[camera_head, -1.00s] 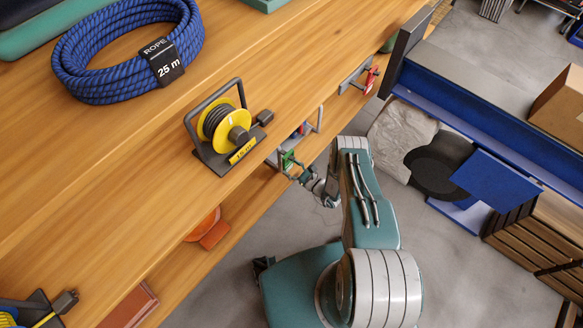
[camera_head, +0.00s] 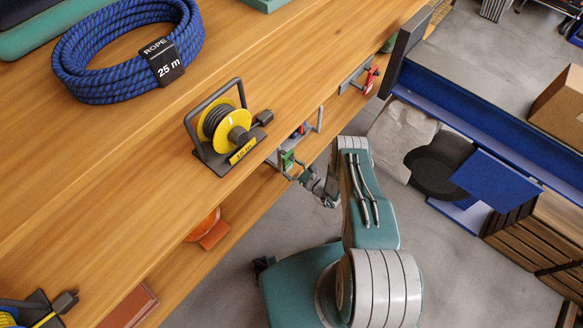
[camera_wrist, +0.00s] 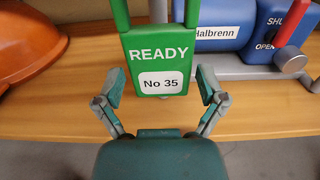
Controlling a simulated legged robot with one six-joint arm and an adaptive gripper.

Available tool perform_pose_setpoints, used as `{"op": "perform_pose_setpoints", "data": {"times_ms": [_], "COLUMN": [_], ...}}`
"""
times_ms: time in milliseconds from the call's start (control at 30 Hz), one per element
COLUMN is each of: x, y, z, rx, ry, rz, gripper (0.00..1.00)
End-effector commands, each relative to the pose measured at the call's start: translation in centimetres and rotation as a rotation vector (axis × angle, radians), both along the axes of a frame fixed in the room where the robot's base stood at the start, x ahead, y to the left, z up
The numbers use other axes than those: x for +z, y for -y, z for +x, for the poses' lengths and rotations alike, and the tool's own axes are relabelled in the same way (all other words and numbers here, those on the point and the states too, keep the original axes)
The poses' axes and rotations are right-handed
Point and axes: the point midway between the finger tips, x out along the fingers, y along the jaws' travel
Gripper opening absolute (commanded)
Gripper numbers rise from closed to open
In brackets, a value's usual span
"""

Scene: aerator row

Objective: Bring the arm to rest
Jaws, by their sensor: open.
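My gripper (camera_wrist: 161,92) is open in the wrist view, with one finger on each side. A green tag (camera_wrist: 158,58) reading "READY" and "No 35" hangs between and just beyond the fingertips; neither finger appears to touch it. In the head view my gripper (camera_head: 296,170) is small and sits at the edge of the lower wooden shelf, by the green tag (camera_head: 287,160). My arm reaches there from the lower middle of the picture.
Behind the tag are a blue cylinder (camera_wrist: 215,28) marked "Halbrenn", a blue box with a red lever (camera_wrist: 297,25) and an orange object (camera_wrist: 28,48). A yellow cable reel (camera_head: 226,125) and blue rope (camera_head: 95,50) lie on the upper shelf.

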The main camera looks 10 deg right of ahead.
Motion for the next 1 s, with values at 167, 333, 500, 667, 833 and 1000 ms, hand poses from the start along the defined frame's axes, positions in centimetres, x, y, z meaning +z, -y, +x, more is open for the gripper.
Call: {"op": "perform_pose_setpoints", "data": {"times_ms": [167,333,500,667,833,1000], "x": [0.0,0.0,0.0,0.0,0.0,0.0], "y": [0.0,0.0,0.4,0.9,1.4,1.9], "z": [0.0,0.0,-0.5,-1.2,-1.9,-2.6], "rx": [0.0,0.0,0.0,-0.002,-0.001,-0.001], "ry": [0.0,0.0,-0.001,-0.001,0.001,-0.001], "rz": [0.0,0.0,-0.001,0.001,0.001,0.001], "gripper": [0.9,0.9,0.9,0.9,0.9,0.9]}}
